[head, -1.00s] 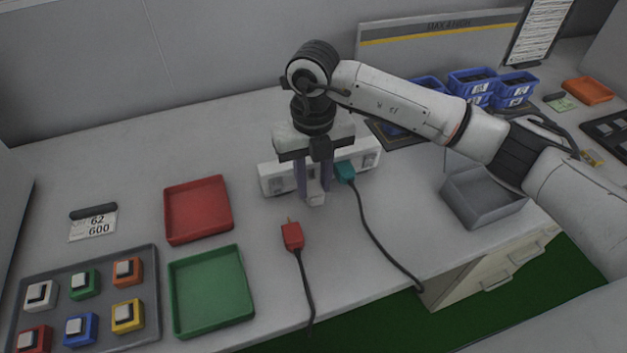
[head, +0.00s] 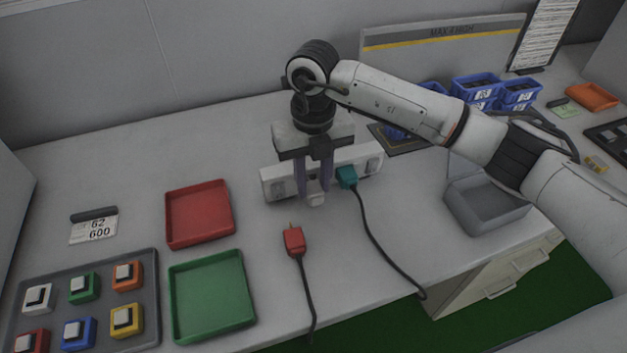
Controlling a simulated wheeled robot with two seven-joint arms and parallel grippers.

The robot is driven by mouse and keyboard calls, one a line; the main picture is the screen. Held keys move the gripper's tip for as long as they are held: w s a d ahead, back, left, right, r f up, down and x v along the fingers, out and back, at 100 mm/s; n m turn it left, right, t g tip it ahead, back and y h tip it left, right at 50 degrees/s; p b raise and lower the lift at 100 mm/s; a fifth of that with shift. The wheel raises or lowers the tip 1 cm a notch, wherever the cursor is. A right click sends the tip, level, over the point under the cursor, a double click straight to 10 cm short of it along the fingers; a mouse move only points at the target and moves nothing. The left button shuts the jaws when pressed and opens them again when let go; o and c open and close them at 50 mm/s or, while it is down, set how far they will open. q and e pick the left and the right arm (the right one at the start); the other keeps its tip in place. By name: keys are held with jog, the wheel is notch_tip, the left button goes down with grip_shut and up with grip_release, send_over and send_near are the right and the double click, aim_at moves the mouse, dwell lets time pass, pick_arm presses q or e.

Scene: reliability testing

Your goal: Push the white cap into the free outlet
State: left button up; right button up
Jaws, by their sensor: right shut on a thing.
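The white cap (head: 316,200) is between the fingertips of my right gripper (head: 314,196), which is shut on it. The gripper points down just in front of the white outlet strip (head: 276,187). The fingers cover the middle of the strip, so I cannot tell whether the cap touches it. A teal plug (head: 347,177) sits in the strip, right of the fingers. An outlet face shows at the strip's right end (head: 371,165). A red plug (head: 294,240) lies loose on the table in front. My left gripper is not in view.
A red tray (head: 200,214) and a green tray (head: 211,296) lie to the left. A panel with coloured buttons (head: 146,270) is at the lower left. A grey bin (head: 487,205) and blue bins (head: 474,87) stand at the right. Dark cables run to the front edge.

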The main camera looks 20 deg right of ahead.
jog(key=shift+w+b, duration=0.55)
jog(key=shift+w, duration=0.55)
dwell(2.0)
jog(key=o, duration=1.1)
jog(key=shift+o, duration=0.2)
